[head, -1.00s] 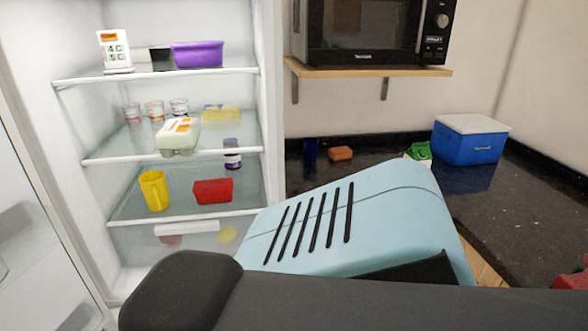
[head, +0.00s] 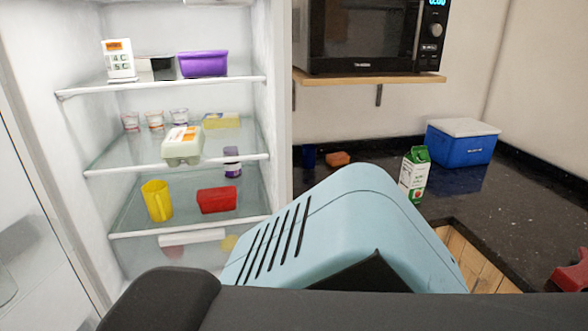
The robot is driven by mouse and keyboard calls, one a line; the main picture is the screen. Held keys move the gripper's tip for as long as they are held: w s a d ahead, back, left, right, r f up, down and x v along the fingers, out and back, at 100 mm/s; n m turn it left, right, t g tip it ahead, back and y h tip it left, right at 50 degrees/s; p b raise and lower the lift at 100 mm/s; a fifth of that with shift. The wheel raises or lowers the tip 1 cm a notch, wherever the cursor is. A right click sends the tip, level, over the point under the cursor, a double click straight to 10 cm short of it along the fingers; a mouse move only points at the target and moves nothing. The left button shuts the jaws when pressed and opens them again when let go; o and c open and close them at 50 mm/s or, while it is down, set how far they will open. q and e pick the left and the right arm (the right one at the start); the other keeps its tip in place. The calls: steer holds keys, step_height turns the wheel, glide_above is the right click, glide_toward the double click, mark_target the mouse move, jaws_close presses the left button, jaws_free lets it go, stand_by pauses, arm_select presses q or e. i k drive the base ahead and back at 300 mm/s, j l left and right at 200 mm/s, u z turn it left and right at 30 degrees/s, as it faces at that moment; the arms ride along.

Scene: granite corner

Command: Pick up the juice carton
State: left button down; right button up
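The juice carton (head: 414,176) is white with a green gabled top and a small red mark low on its front. It stands upright on the dark granite counter (head: 500,208), in front of and left of a blue cooler box. Most of it shows; my own body comes close to its lower left edge. Neither of my grippers shows in the head view, and nothing is seen touching the carton.
The blue cooler box (head: 462,146) with a white lid stands behind the carton. An orange-brown block (head: 338,159) and a dark blue item (head: 309,156) lie farther left. A microwave (head: 365,38) sits on a shelf above. The stocked fridge (head: 278,100) stands open at left.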

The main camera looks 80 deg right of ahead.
mark_target(416, 164)
steer(key=i+j+z, duration=0.15)
steer(key=i+z, duration=0.1)
steer(key=z, duration=3.35)
